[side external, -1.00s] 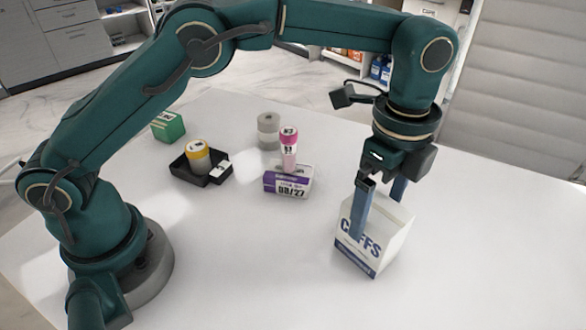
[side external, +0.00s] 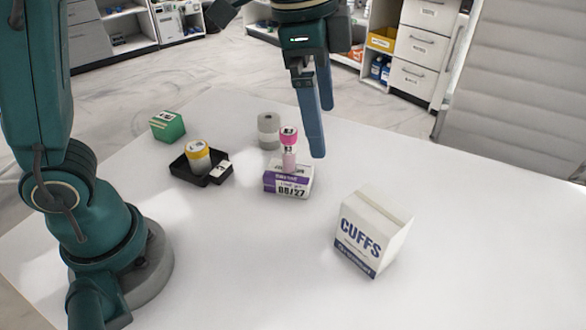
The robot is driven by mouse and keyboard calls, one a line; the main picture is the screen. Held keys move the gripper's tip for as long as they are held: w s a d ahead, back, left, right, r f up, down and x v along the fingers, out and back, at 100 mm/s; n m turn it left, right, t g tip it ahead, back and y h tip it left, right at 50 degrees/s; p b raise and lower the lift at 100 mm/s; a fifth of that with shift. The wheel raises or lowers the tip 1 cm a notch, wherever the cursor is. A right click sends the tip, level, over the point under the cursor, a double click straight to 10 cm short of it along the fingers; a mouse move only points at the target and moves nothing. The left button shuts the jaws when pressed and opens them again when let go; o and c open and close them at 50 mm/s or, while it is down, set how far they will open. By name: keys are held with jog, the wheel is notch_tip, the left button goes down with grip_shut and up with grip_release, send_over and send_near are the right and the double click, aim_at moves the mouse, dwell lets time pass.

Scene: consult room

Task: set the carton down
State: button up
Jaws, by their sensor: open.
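The carton (side external: 366,236) is a white box with dark blue "CUFFS" lettering and a blue band at its base. It stands upright on the white table, right of centre, with nothing touching it. My gripper (side external: 322,130) is open and empty. Its blue fingers point down, up and to the left of the carton in the picture, clear of it. One finger partly overlaps the other in this view.
A purple-and-white box (side external: 288,182) with a pink-capped vial (side external: 289,150) stands near the middle. Behind it is a grey cylinder (side external: 268,130). A black tray (side external: 217,177) holds a yellow-banded jar (side external: 197,157). A green box (side external: 167,126) stands at left. The table's right side (side external: 480,240) is clear.

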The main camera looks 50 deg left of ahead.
jog(key=s+a+f+n+t, duration=0.3)
jog(key=s+a+n, duration=0.6)
jog(key=s, duration=0.3)
jog(key=shift+f+n+y, duration=0.4)
jog(key=shift+f+n, duration=0.3)
jog(key=shift+n, duration=0.1)
